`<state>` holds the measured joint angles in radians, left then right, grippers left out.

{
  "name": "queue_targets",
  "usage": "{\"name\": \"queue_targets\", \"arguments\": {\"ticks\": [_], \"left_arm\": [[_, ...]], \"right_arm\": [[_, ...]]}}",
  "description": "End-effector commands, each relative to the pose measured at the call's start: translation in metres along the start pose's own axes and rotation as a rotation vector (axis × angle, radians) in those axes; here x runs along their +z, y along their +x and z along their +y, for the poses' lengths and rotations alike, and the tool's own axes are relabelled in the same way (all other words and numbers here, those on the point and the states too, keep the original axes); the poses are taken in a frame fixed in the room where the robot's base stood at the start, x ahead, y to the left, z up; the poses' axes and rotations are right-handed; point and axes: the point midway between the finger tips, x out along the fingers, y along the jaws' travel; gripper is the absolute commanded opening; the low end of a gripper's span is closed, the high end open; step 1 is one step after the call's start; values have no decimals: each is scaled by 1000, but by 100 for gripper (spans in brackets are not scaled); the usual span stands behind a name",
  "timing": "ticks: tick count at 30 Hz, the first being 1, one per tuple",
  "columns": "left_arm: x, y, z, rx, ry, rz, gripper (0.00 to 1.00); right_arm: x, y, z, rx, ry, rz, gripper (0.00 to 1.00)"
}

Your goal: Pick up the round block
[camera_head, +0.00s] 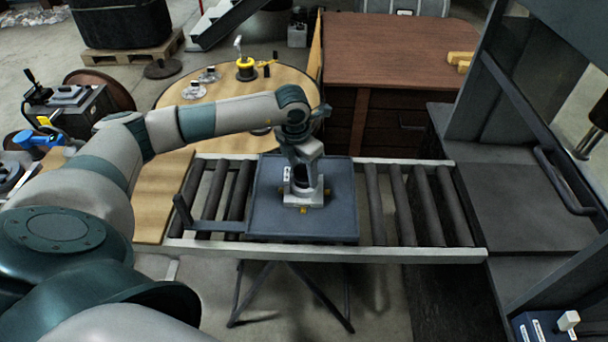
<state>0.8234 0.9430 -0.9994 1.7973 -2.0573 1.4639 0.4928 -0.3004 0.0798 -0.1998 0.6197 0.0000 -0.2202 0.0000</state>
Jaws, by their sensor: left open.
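A light grey block (305,200) with a dark rounded part sits on the blue-grey tray (262,215), near the tray's middle. It looks like the round block, but its shape is partly hidden by my gripper. My left gripper (302,178) points down right over the block, with its jaws open. The fingers overlap the block in the view, and I cannot tell if they touch it. My right gripper is out of view.
The tray rests on a roller conveyor (405,205) with pale rails. A round wooden table (285,80) stands behind, with a yellow object (246,70) on it. A brown cabinet (400,50) is behind right. A dark machine frame (520,205) stands at the right.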

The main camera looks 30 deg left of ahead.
Motion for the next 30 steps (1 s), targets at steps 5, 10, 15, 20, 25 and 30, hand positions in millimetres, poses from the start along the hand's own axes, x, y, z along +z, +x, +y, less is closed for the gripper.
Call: {"name": "queue_targets", "arguments": {"ticks": [5,10,15,20,25,30], "left_arm": [[0,0,0,0,0,0,41],[0,0,0,0,0,0,0],[1,-2,0,0,0,-4,0],[2,-3,0,0,0,-4,0],[3,-8,0,0,0,-5,0],[5,-23,0,0,0,-7,0]], "right_arm": [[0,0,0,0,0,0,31],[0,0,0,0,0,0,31],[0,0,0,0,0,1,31],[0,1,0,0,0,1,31],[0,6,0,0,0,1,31],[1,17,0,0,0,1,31]]}}
